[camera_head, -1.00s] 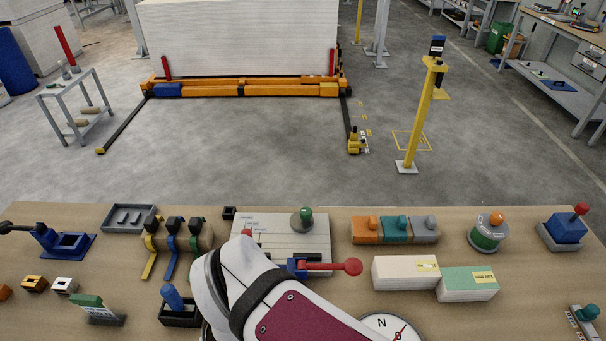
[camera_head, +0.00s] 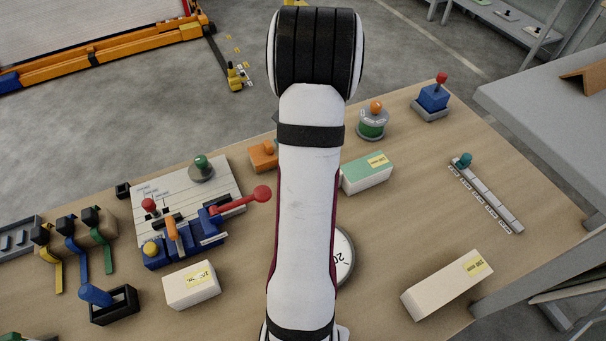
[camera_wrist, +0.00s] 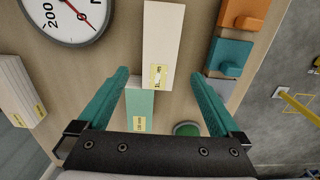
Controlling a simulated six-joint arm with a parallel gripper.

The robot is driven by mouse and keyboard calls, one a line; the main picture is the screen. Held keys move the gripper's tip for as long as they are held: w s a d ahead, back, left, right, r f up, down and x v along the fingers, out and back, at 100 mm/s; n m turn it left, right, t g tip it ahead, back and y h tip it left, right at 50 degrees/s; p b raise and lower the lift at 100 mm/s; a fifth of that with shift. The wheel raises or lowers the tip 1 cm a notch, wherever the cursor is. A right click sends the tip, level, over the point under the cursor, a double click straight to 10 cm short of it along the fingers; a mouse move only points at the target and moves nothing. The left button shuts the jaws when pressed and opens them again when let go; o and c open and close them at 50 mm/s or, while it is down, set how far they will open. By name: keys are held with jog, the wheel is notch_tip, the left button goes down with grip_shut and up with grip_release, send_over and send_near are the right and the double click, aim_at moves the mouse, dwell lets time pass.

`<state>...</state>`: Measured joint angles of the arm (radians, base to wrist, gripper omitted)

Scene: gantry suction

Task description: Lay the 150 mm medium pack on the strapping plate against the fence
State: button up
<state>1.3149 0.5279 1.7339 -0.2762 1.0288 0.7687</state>
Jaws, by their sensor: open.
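My gripper (camera_wrist: 165,74) is open and empty, its teal fingers spread on either side of a cream pack (camera_wrist: 163,40) in the wrist view. A green-topped pack (camera_wrist: 139,112) lies beside that pack; it also shows in the head view (camera_head: 366,177). My arm hides the gripper and the cream pack in the head view. A short cream pack (camera_head: 191,288) and a long cream pack (camera_head: 440,288) lie nearer. I cannot read which label says 150. The pale strapping plate (camera_head: 226,189) with printed lines carries a blue tool with a red lever; I cannot make out the fence clearly.
A dial (camera_wrist: 65,12) lies beside the packs. Orange (camera_wrist: 243,12) and teal (camera_wrist: 228,57) blocks stand close on the other side. A green reel (camera_head: 373,125), a blue block with a red knob (camera_head: 432,100) and a segmented strip (camera_head: 487,195) stand on the right.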

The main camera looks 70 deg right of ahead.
jog(key=f, duration=1)
jog(key=shift+w+a, duration=0.3)
grip_shut()
